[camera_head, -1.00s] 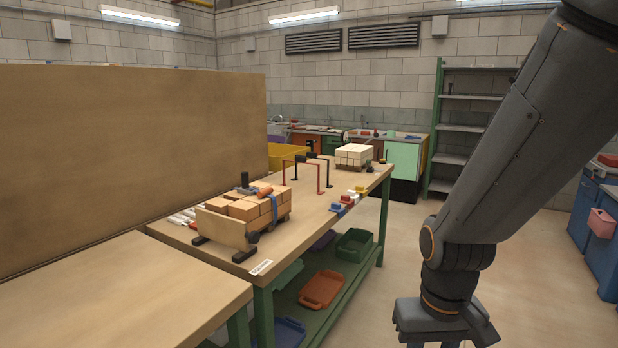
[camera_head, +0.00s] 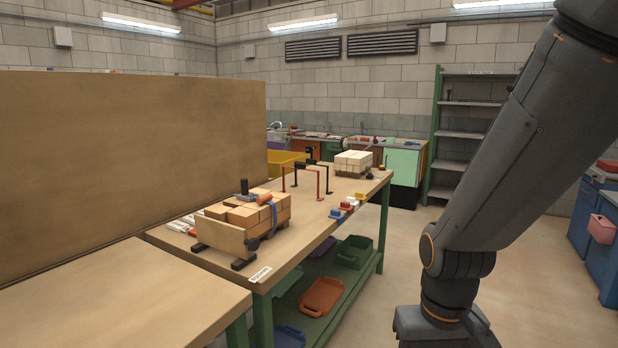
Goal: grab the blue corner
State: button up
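A small blue corner (camera_head: 337,214) lies near the right edge of the green-legged workbench (camera_head: 300,240), at the near end of a short row of coloured corners. A red corner (camera_head: 347,206) sits just behind it, with white and yellow pieces further along. The blue corner is small in this view and nothing is on it. My arm comes down on the right side of the picture, well to the right of the bench. Its lower end runs out of the bottom edge, so my gripper's fingers are hidden from view.
A clamped stack of orange bricks (camera_head: 246,215) stands on the near part of the bench. Red and black frames (camera_head: 320,182) and a pale brick stack (camera_head: 353,162) stand further back. A wooden panel (camera_head: 130,170) rises at left. Floor right of the bench is clear.

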aim_at(335, 214)
jog(key=z, duration=0.5)
jog(key=i, duration=2.15)
jog(key=u, duration=1.25)
jog(key=i, duration=0.5)
jog(key=u, duration=0.6)
